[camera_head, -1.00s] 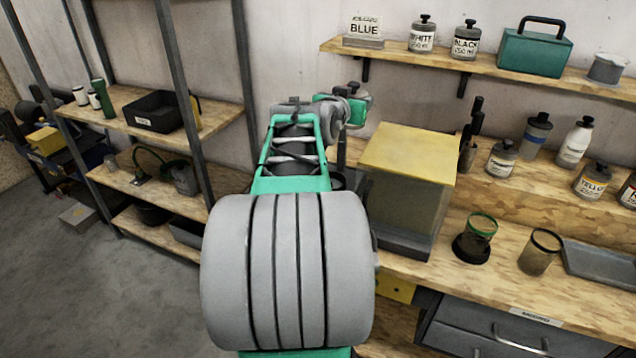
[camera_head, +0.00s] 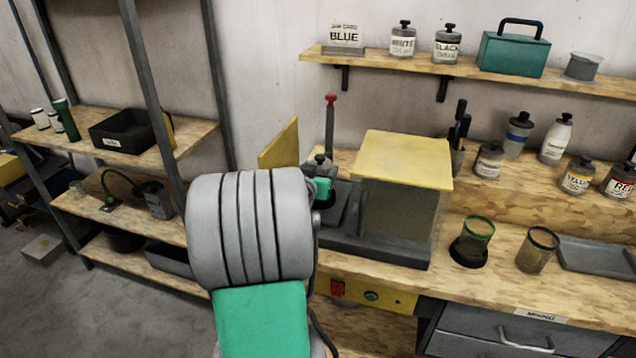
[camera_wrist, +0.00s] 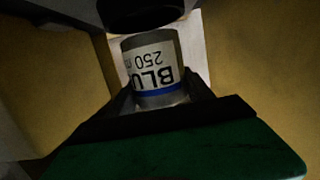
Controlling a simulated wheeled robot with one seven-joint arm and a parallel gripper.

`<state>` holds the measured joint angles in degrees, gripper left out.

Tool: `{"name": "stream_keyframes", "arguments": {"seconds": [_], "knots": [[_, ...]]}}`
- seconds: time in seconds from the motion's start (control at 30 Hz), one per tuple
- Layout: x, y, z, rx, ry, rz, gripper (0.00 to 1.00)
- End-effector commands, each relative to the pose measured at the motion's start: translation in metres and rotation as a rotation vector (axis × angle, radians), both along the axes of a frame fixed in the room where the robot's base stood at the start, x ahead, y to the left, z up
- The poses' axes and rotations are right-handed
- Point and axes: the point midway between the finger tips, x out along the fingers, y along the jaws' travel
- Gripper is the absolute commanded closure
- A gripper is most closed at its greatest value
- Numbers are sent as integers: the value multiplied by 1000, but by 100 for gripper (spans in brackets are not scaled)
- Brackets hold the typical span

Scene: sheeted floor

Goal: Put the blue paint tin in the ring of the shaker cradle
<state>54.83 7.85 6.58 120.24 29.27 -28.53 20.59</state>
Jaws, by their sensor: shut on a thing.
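In the wrist view the blue paint tin (camera_wrist: 155,66), with a white label and blue band, stands between the dark fingers of my gripper (camera_wrist: 163,92), which are shut on it. Its lettering appears upside down there. In the head view my teal gripper (camera_head: 323,188) is low at the left side of the shaker (camera_head: 398,210), with a dark cap beside it. My arm hides much of that spot. A dark round shape shows at the top of the wrist view; I cannot tell whether it is the cradle's ring, nor whether the tin touches it.
A yellow panel (camera_head: 280,147) stands upright left of the shaker, and a red-topped lever (camera_head: 330,120) rises behind. Yellow walls flank the tin closely in the wrist view. A green-rimmed cup (camera_head: 477,235) and a dark-rimmed cup (camera_head: 537,250) stand right on the bench.

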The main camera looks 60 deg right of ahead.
Motion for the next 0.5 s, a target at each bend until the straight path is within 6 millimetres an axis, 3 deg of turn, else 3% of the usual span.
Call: {"name": "stream_keyframes", "arguments": {"seconds": [0.2,0.5], "knots": [[1,0,-32,-1,1,2,99],[3,1,-36,-4,-2,5,99]]}}
